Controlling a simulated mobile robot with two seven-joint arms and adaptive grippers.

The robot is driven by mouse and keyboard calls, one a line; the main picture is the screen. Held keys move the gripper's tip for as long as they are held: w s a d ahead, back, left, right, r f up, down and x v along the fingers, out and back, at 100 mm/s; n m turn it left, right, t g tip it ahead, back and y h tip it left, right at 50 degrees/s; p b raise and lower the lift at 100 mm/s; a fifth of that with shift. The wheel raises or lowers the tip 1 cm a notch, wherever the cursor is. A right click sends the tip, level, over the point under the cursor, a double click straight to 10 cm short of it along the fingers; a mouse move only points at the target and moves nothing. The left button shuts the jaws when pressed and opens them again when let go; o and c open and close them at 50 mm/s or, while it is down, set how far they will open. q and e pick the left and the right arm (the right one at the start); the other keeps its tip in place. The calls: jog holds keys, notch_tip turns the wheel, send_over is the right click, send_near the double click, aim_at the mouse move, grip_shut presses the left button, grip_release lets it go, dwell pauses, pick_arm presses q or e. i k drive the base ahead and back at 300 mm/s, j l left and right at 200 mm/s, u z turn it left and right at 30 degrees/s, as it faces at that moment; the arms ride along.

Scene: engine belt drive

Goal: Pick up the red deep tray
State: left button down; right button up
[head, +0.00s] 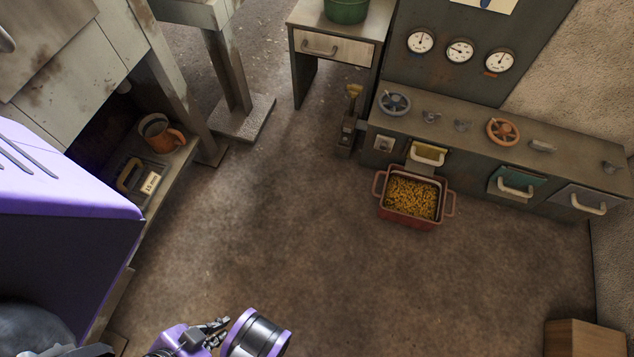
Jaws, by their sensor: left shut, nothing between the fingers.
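The red deep tray (408,219) sits on the floor in front of the low control cabinet, right of the middle of the head view. It has a handle on each side and is filled with small yellow-brown curled pieces. My left gripper (217,328) is at the bottom edge of the view, shut and empty. It is well apart from the tray, to its lower left in the picture. My right gripper is not in view.
The control cabinet (470,144) with handwheels, gauges and drawers stands right behind the tray. A wooden box (581,340) is at bottom right. The floor (300,220) between gripper and tray is clear.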

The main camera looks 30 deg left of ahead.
aim_at(413, 200)
jog(key=i+j+z, duration=0.25)
jog(key=j+z, duration=0.2)
jog(key=i+j+z, duration=0.25)
jog(key=i+j, duration=0.2)
jog(key=j, duration=0.1)
